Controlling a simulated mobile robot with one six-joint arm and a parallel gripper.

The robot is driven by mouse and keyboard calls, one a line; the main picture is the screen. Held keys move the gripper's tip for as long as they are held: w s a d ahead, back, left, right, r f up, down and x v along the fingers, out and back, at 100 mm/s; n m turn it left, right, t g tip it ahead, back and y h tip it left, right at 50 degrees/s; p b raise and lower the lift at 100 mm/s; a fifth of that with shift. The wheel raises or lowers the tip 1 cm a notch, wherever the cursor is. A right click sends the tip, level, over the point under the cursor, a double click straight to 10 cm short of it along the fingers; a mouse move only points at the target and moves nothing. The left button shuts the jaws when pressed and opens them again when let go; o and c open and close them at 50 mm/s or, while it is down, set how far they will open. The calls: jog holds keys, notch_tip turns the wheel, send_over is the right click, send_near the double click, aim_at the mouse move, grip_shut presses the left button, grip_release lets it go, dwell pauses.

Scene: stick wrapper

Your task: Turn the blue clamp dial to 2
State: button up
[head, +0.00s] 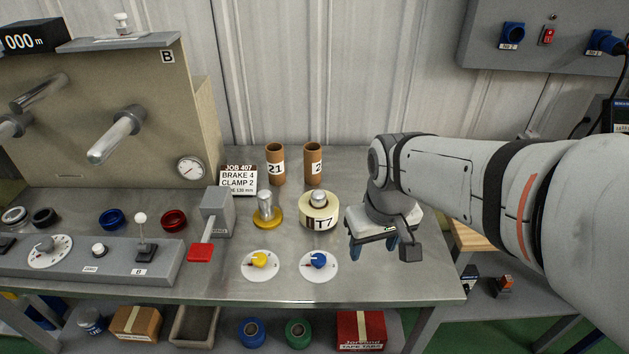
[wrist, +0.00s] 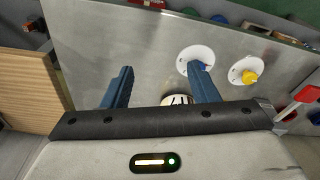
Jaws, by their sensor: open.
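The blue clamp dial (head: 319,260) sits on a white round scale plate (head: 318,276) near the front edge of the bench. Its pointer setting is too small to read. In the wrist view the blue dial (wrist: 201,66) is partly hidden behind one finger. My gripper (head: 374,249) is to the right of the dial and apart from it, with its blue fingers pointing down. In the wrist view my gripper (wrist: 162,80) is open, with nothing between the fingertips but bare bench. The job card (head: 238,179) reads BRAKE 4, CLAMP 2.
A yellow dial (head: 259,260) on a similar plate is left of the blue one. A red lever (head: 201,252) is farther left.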

aim_at(319, 258)
jog(key=w+a+f+n, duration=0.1)
jog(key=w+a+n, duration=0.1)
jog(key=a, duration=0.1)
jog(key=w+a+f+n+g, duration=0.1)
jog(key=w+a+f+n, duration=0.1)
jog(key=w+a, duration=0.1)
jog(key=w+a+f+n, duration=0.1)
jog(key=w+a+f, duration=0.1)
jog(key=w+a, duration=0.1)
jog(key=shift+w+a+f+n+g, duration=0.1)
jog(key=shift+a+f+n+g, duration=0.15)
jog(key=shift+n+g, duration=0.15)
notch_tip(319, 258, down, 8)
jog(key=shift+r, duration=0.2)
jog(key=shift+c, duration=0.2)
jog(key=shift+d, duration=0.1)
jog(key=c, duration=0.9)
